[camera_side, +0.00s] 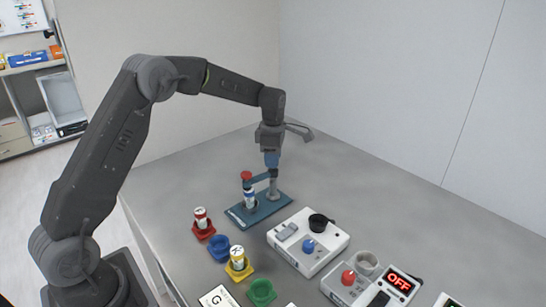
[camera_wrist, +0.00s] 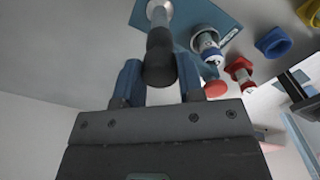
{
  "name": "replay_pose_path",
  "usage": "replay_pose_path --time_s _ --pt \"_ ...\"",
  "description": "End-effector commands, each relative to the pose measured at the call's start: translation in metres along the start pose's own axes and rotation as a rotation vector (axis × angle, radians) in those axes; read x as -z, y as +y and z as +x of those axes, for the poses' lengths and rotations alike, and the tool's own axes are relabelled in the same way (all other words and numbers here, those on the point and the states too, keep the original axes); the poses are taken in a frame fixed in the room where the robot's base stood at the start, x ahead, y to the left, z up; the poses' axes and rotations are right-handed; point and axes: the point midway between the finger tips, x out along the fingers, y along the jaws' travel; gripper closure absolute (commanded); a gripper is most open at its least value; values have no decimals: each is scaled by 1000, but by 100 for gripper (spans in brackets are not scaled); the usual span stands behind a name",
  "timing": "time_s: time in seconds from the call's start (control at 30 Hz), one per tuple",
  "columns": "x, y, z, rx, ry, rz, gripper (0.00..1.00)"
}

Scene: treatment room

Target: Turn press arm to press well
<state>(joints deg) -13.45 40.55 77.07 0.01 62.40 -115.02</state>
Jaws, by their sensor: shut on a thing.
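The press stands on a blue base plate (camera_side: 274,207) on the grey table. Its blue press arm (camera_side: 258,180) reaches left from the upright post (camera_side: 273,187) and carries a red knob (camera_side: 246,175). In the side view the knob appears above the white, blue-banded vial (camera_side: 249,196) in the press well; exact alignment is unclear. In the wrist view the red knob (camera_wrist: 215,88) shows near the vial (camera_wrist: 208,44). My gripper (camera_side: 272,161) points down over the post. Its blue fingers (camera_wrist: 160,80) are shut on the dark round-ended handle (camera_wrist: 160,62) atop the post.
Left and in front stand a red holder with a vial (camera_side: 200,222), an empty blue holder (camera_side: 219,247), a yellow holder with a vial (camera_side: 238,263) and a green holder (camera_side: 261,292). White devices (camera_side: 308,241) stand at right front. The back table is clear.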

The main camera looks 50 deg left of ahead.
Motion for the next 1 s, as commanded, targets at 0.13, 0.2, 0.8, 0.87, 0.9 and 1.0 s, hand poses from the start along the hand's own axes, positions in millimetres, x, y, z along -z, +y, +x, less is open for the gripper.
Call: replay_pose_path --time_s 0.13,0.2,0.8,0.87,0.9,1.0 --pt "0 0 0 -1 -1 -61 100" --pt "0 0 0 -1 -1 -82 100" --pt "-1 0 0 -1 -2 -115 100" --pt "-1 0 0 -1 -2 -114 59" --pt "-1 0 0 -1 -2 -114 55" --pt "0 0 0 -1 -1 -114 46"
